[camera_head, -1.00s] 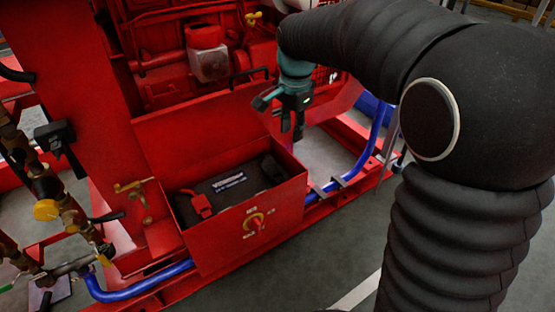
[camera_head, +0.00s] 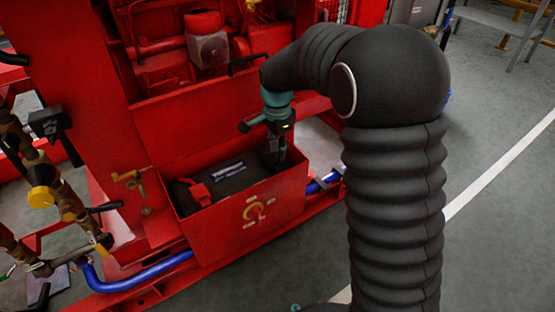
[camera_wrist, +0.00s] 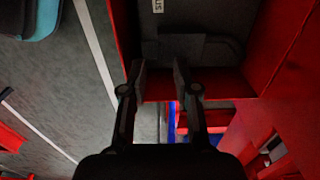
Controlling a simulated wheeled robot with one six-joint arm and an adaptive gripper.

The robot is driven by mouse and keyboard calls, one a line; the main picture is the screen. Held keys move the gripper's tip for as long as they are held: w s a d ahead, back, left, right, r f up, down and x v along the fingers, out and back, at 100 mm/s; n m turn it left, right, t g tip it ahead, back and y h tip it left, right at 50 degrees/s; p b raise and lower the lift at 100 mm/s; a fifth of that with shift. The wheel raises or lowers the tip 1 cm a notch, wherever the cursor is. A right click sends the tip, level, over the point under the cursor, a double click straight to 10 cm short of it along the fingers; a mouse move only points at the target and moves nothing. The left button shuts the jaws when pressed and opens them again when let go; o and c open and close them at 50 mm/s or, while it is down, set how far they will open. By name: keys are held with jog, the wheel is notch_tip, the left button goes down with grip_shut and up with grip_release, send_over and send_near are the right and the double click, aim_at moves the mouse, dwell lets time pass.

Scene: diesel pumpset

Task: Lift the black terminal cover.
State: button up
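A black battery (camera_head: 235,180) with a white label sits in the open red box (camera_head: 225,235). The black terminal cover is at the battery's right end. In the head view my gripper hides most of it. In the wrist view the cover (camera_wrist: 188,46) shows as a dark, low shape just beyond the fingertips, hard to tell from the battery. My gripper (camera_head: 276,165) points down into the box's right end. In the wrist view my gripper (camera_wrist: 161,70) is open, with a clear gap between its fingers. I cannot tell whether the fingers touch the cover.
A red terminal cover (camera_head: 199,192) is at the battery's left end. The box walls stand close around my gripper. A rotary switch (camera_head: 255,211) is on the box front. A raised red lid or panel (camera_head: 200,125) stands behind. Open floor (camera_head: 490,240) lies to the right.

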aim_at(277, 162)
jog(key=shift+f, duration=1.9)
jog(key=shift+c, duration=0.2)
grip_shut()
